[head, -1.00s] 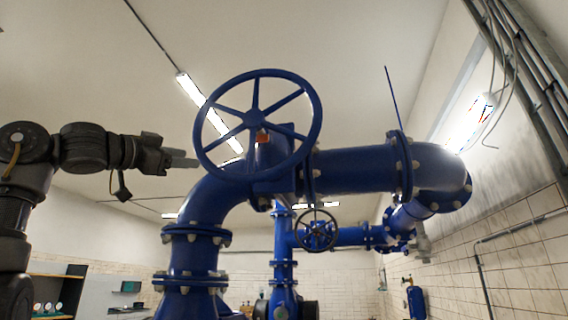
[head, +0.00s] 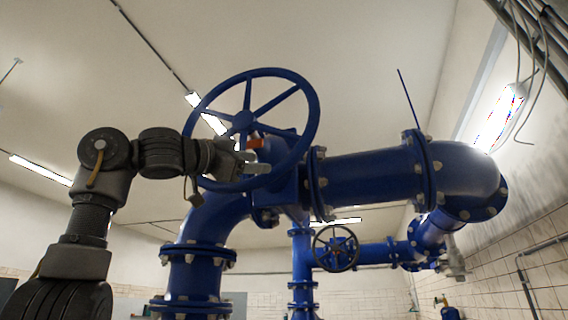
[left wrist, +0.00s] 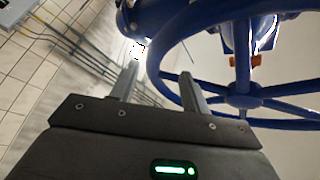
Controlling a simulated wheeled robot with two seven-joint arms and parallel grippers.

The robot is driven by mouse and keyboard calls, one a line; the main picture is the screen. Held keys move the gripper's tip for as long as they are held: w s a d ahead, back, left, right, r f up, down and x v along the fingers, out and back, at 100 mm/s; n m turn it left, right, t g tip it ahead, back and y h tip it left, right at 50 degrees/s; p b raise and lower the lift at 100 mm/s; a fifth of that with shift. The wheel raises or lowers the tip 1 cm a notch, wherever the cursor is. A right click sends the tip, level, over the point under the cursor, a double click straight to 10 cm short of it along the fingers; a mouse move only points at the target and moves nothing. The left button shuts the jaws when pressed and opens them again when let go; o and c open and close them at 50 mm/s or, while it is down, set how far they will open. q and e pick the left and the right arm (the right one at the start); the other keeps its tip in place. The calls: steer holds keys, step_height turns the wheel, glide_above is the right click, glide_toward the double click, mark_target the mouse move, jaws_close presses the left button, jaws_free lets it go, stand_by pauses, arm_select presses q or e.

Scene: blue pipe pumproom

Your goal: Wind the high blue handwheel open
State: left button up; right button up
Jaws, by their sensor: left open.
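The high blue handwheel (head: 265,72) stands upright on the thick blue pipe, with several spokes meeting at a hub (head: 243,122). My left gripper (head: 256,163) is open at the lower part of the wheel, its fingers in front of it in the head view. In the left wrist view the two grey fingers (left wrist: 160,84) are spread apart, and the rim (left wrist: 205,18) curves close by the right finger. I cannot tell whether a finger touches the rim. An orange part (head: 256,142) shows behind the hub. My right gripper is not in view.
The big blue pipe (head: 370,178) runs right to an elbow. A small dark handwheel (head: 335,248) sits on a lower pipe behind. A thin blue rod (head: 408,98) rises from the flange. Free air lies left of and above the wheel.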

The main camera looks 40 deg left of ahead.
mark_target(277, 166)
arm_select(q)
steer(key=p+x, duration=0.3)
steer(key=x, duration=0.5)
steer(key=shift+w+a+p, duration=0.15)
steer(key=shift+w+p, duration=0.15)
steer(key=shift+p, duration=0.1)
steer(key=shift+w, duration=0.3)
steer(key=shift+d+r, duration=0.1)
steer(key=shift+d, duration=0.1)
steer(key=shift+a, duration=0.1)
steer(key=shift+w, duration=0.15)
steer(key=c, duration=0.3)
jaws_close()
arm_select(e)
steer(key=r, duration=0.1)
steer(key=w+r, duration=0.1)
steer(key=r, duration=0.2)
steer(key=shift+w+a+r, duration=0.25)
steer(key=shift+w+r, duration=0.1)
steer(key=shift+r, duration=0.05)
